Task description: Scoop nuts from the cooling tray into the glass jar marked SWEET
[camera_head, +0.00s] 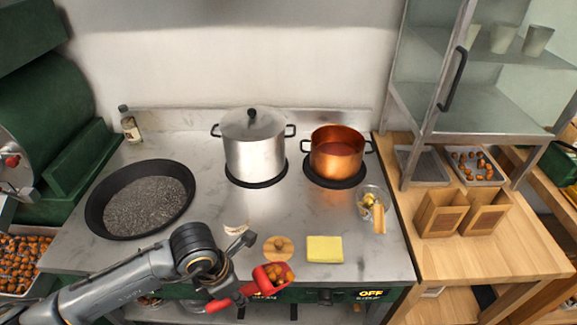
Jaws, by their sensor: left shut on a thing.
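My left gripper (224,291) is shut on the handle of a red scoop (261,281) near the front edge of the steel counter. Several brown nuts (276,271) lie in the scoop. A tray of nuts (22,264) is partly in view at the far left; another metal tray with nuts (475,166) stands at the right under the glass cabinet. I cannot tell which is the cooling tray. A clear glass container (370,199) with a few contents and a tan tag stands right of centre. I cannot read SWEET on it. My right gripper is out of view.
A dark pan (97,204), a lidded steel pot (254,155) and a copper pot (336,158) stand on the counter. A round wooden lid (271,252) and a yellow cloth (325,249) lie near the scoop.

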